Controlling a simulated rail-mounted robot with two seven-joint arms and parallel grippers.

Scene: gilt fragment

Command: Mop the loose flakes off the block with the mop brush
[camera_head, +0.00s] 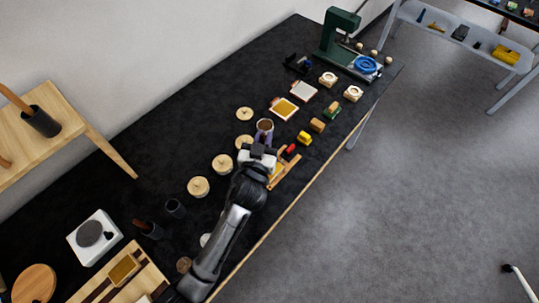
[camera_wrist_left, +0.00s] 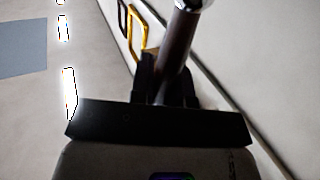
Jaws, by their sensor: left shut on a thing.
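My left gripper (camera_head: 262,146) is over the middle of the black table, near its front edge. It is shut on the mop brush, whose purple-brown handle (camera_wrist_left: 178,50) rises from between the fingers in the left wrist view to a silvery collar (camera_wrist_left: 195,4). In the head view the brush (camera_head: 265,126) shows its round brown end facing up. A yellow-topped piece (camera_head: 275,169) lies partly hidden under my gripper, beside a wooden frame (camera_head: 287,167). I cannot tell whether this is the block, and no flakes can be made out. My right gripper is not in view.
Round wooden lids (camera_head: 198,187) line the left side of my arm. A gold-topped tile (camera_head: 284,108), small red and yellow blocks (camera_head: 305,138) and a green press (camera_head: 338,38) stand farther back.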

